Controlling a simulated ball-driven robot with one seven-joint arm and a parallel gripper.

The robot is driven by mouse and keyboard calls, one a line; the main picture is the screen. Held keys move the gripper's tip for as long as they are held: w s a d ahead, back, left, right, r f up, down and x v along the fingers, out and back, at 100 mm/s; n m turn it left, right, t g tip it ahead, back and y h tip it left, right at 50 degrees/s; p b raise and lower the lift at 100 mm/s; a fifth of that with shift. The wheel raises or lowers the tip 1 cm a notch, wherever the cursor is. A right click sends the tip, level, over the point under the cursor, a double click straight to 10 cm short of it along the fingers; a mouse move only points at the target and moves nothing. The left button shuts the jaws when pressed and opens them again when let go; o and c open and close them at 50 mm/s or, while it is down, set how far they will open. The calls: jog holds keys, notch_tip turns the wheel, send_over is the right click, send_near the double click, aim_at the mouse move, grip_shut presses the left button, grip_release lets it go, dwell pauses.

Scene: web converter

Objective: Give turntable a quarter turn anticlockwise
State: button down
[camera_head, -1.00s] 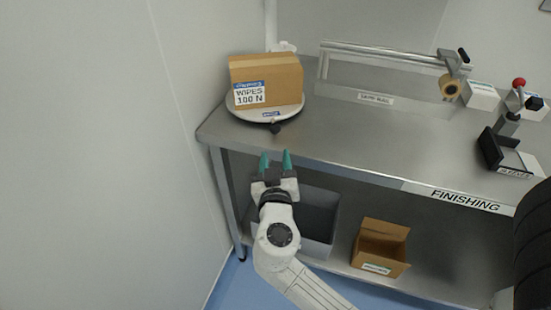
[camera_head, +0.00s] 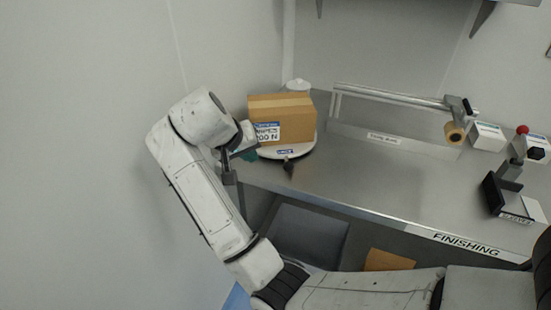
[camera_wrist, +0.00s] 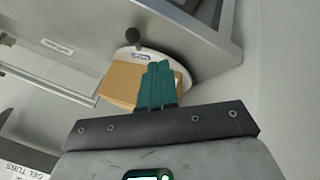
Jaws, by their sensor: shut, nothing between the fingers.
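The turntable (camera_head: 304,149) is a round pale disc at the left end of the steel bench, with a blue label and a dark knob (camera_head: 288,167) on its front rim. A brown carton marked WIPES 100 N (camera_head: 295,115) stands on it. My gripper (camera_head: 246,152) is at the turntable's left side, beside the carton. In the wrist view the turntable (camera_wrist: 183,75), its knob (camera_wrist: 132,35) and the carton (camera_wrist: 118,84) show behind my teal fingers (camera_wrist: 158,80), which are together and empty. Whether the fingers touch the disc or carton I cannot tell.
The steel bench (camera_head: 375,185) is clear in the middle. A rail with a tape roll (camera_head: 453,133) stands at the back right, and a black holder (camera_head: 500,195) at the right. A wall (camera_head: 120,80) is close on the left. An open carton (camera_head: 388,261) sits below.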

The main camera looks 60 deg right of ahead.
jog(key=x, duration=0.9)
jog(key=shift+d+f+p, duration=0.1)
jog(key=shift+f+p, duration=0.25)
jog(key=shift+p, duration=0.05)
jog(key=shift+s+d+f+p, duration=0.2)
jog(key=shift+s+d+p, duration=0.15)
jog(key=shift+s+d, duration=0.55)
jog(key=shift+s+d+f, duration=0.2)
jog(key=shift+s+d, duration=0.05)
jog(key=shift+d, duration=0.4)
jog(key=shift+s+d, duration=0.1)
